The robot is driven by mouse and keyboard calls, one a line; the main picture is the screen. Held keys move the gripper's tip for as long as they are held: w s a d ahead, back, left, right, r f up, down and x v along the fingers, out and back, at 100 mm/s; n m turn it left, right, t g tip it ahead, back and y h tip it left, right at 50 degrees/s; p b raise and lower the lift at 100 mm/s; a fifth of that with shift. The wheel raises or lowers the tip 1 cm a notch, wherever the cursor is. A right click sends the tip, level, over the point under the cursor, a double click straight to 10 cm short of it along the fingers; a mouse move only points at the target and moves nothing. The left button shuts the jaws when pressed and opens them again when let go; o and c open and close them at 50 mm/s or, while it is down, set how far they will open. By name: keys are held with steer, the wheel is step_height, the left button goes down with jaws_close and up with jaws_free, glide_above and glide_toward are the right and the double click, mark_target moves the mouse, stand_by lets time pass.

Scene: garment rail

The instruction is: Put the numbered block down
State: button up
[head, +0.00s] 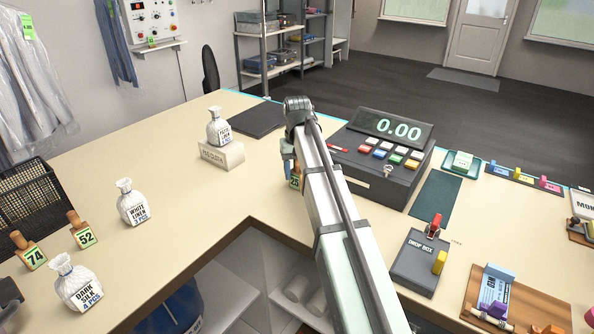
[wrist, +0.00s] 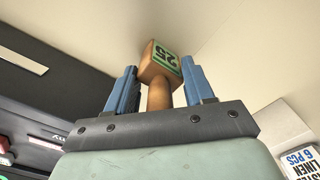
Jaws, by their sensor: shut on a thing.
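A wooden numbered block (wrist: 160,60) with a green 25 label shows in the wrist view, between the two blue fingers of my gripper (wrist: 160,90). My gripper is shut on its wooden handle. In the head view the same block's green label (head: 295,182) peeks out left of my arm, low over the cream counter (head: 235,187). My gripper (head: 288,158) is mostly hidden there behind the arm. I cannot tell whether the block touches the counter. Two similar blocks, 74 (head: 33,258) and 52 (head: 85,237), stand at the left.
A cash register (head: 385,150) stands just right of my arm. A white bag (head: 219,128) sits on a pale block (head: 221,154) to the left. White bags labelled White Linen (head: 132,205) and Dark Silk (head: 78,285) stand further left. A drop box (head: 420,262) is at right.

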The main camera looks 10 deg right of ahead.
steer(key=shift+f, duration=0.1)
steer(key=o, duration=1.2)
step_height(320, 180, up, 12)
steer(key=shift+r, duration=0.15)
steer(key=c, duration=0.5)
